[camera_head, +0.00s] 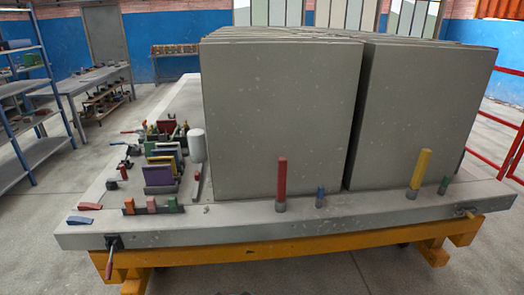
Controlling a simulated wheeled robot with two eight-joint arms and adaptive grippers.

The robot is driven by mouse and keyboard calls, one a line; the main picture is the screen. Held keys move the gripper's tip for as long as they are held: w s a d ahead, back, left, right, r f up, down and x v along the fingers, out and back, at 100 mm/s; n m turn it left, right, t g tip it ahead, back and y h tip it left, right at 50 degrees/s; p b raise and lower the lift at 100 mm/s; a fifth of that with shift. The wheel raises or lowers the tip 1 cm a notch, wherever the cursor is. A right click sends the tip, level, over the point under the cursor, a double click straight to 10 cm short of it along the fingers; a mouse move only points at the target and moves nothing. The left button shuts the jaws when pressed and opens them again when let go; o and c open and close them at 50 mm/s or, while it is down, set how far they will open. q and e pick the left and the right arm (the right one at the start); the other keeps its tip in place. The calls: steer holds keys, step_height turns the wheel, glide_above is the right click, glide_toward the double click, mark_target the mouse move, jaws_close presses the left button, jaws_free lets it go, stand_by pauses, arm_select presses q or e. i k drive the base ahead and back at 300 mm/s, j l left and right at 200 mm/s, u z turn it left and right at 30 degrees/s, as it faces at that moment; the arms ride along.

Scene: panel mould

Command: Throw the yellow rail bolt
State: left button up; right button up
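A tall yellow bar (420,170) stands in a short dark socket at the right of the grey bed's front edge. It leans slightly right, in front of the right grey panel stack. A small yellowish fitting (465,213) sits on the front edge farther right. I cannot tell from their look alone which of the two is the rail bolt. Neither of my grippers is clearly in view. A small dark shape at the bottom edge is too cut off to identify.
A red bar (282,178), a short blue peg (320,196) and a short green peg (444,185) stand along the front edge. A red-handled lever (110,262) hangs at front left.

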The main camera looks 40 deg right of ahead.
mark_target(467, 213)
steer(key=z, duration=3)
